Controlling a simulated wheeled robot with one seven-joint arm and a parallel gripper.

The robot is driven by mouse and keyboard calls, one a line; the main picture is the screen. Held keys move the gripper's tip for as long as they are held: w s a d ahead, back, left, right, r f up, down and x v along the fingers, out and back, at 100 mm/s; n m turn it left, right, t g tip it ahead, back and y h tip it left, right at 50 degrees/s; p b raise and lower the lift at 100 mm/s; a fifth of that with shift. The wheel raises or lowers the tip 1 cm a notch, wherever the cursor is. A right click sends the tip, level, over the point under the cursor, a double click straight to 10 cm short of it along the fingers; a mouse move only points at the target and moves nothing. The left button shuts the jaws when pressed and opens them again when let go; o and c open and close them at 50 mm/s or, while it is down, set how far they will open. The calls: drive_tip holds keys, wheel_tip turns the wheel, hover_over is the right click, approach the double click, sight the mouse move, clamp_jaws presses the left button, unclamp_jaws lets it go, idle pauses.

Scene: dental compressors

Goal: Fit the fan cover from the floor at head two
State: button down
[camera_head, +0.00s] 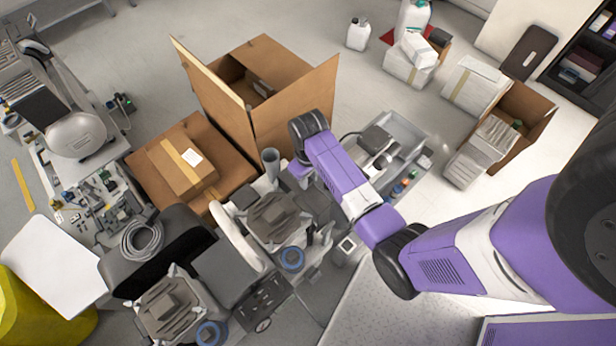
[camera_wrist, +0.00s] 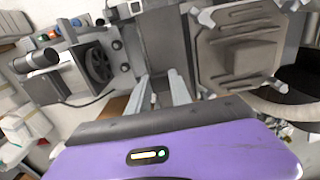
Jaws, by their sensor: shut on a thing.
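My gripper (camera_wrist: 160,80) is shut on a grey, slab-like piece (camera_wrist: 163,38), which I take to be the fan cover; its far end and outline are hard to make out. In the head view my purple arm hides the gripper and the piece. To the right of the fingers in the wrist view is a square, ribbed compressor head (camera_wrist: 238,55). To the left is a dark round fan (camera_wrist: 98,65) in a square housing. In the head view two ribbed heads show, one near the middle (camera_head: 275,216) and one nearer the front (camera_head: 165,303). I cannot tell which is head two.
An open carton (camera_head: 290,85) and a closed one (camera_head: 180,165) stand behind the compressors. A grey tray (camera_head: 425,133) with parts lies right of my forearm. A parts bench (camera_head: 60,150) stands at left. Open floor (camera_head: 140,65) lies at the back.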

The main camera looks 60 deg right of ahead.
wheel_tip(320, 180, down, 15)
drive_tip(key=b, duration=1.5)
drive_tip(key=shift+f, duration=0.1)
drive_tip(key=shift+s+p, duration=0.1)
drive_tip(key=shift+p, duration=0.35)
drive_tip(key=shift+f+p, duration=0.3)
drive_tip(key=shift+p, duration=0.15)
idle(1.7)
drive_tip(key=c, duration=0.6)
unclamp_jaws()
drive_tip(key=shift+r, duration=0.1)
drive_tip(key=shift+r+p, duration=3.45)
drive_tip(key=shift+p, duration=0.4)
